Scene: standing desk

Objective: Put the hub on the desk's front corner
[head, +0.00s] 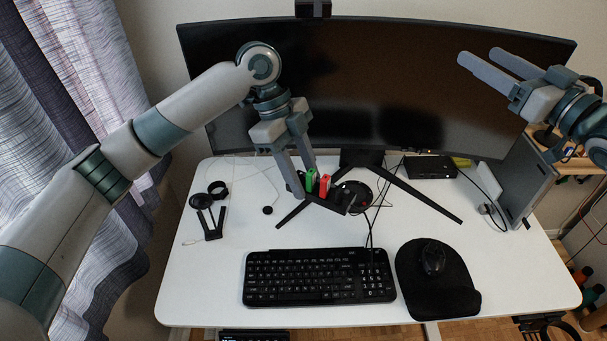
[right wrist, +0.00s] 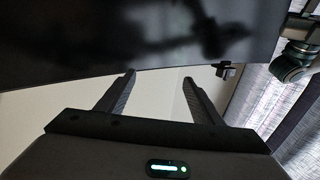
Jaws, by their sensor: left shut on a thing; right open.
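The hub (head: 340,199) is a small black block with a green and a red stick plugged into it. It is in front of the monitor's foot, over the middle back of the white desk (head: 220,280). My left gripper (head: 306,183) reaches down from above and is shut on the hub's left end. Whether the hub touches the desk is hard to tell. My right gripper (head: 481,55) is open and empty, high in front of the monitor's right side. Its two fingers also show apart in the right wrist view (right wrist: 159,78). Both front corners of the desk are visible and bare.
A keyboard (head: 318,276) and a mouse (head: 433,259) on a black pad (head: 462,292) lie near the front. A large curved monitor (head: 400,90) spans the back. A black box (head: 430,167) and a grey upright device (head: 526,180) stand right. Cables run behind the hub.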

